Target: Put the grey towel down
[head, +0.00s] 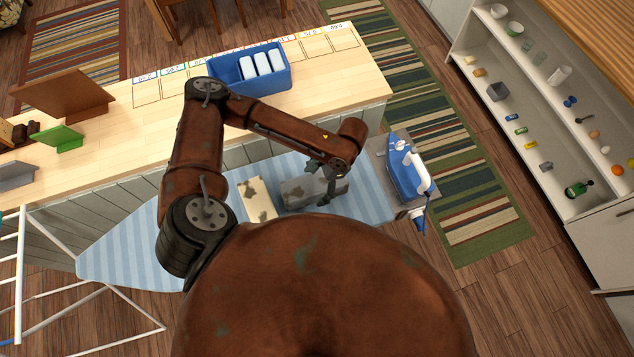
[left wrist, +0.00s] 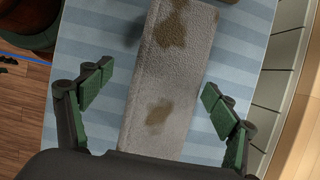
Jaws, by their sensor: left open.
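The grey towel (head: 298,193) lies folded in a long strip on the blue-striped ironing board (head: 130,245). My left gripper (head: 325,184) is over its right end in the head view. In the left wrist view the towel (left wrist: 172,72) shows brown stains and runs between the spread fingers of my left gripper (left wrist: 157,98). The fingers are open, with a gap to the towel on each side. The gripper and forearm hide part of the towel in the head view. My right gripper is not in view.
A cream stained cloth (head: 258,201) lies left of the towel. A blue iron (head: 403,168) stands on the board's right end. Behind is a wooden counter (head: 130,120) with a blue bin (head: 222,76) holding white rolled items. Shelves (head: 530,100) with small items stand at right.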

